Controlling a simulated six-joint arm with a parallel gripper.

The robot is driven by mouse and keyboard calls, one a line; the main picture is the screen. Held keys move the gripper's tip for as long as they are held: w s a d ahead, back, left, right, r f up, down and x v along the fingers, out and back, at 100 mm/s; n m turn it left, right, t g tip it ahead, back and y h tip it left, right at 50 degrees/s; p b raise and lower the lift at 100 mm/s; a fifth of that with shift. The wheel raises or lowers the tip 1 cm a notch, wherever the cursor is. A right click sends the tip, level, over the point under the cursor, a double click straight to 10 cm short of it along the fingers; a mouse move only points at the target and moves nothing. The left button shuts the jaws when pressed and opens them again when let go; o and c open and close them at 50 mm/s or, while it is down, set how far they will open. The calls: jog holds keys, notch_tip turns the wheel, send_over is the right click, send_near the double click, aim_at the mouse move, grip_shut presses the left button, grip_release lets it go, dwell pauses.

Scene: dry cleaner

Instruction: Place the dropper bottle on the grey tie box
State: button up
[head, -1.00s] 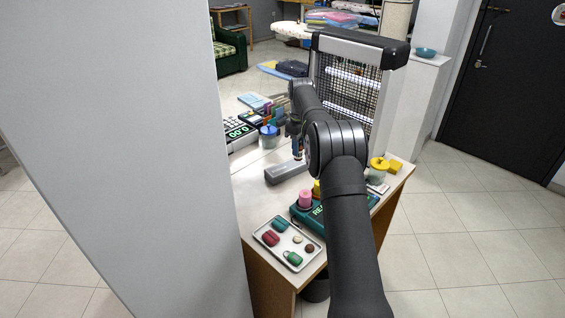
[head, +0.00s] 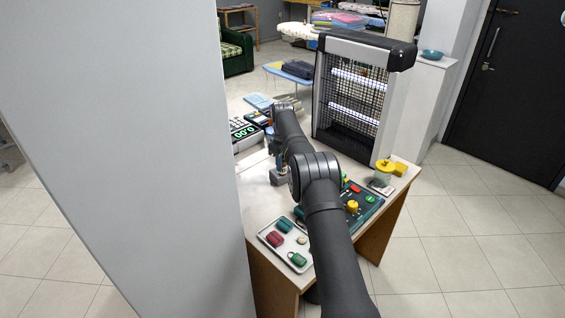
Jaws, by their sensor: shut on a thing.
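The grey tie box (head: 276,180) lies on the counter, partly covered by my arm's elbow. My gripper (head: 278,160) points down just over the box, small and partly hidden by my arm. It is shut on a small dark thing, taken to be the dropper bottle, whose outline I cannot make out. Whether the bottle touches the box cannot be told from this view.
A white tray (head: 272,237) with green and red items lies at the counter's front. A caged lamp unit (head: 355,95) stands behind. A keypad device (head: 245,132) is at left.

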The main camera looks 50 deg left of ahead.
jog(key=o, duration=1)
jog(key=shift+f, duration=0.1)
notch_tip(320, 180, up, 8)
jog(key=shift+f, duration=0.1)
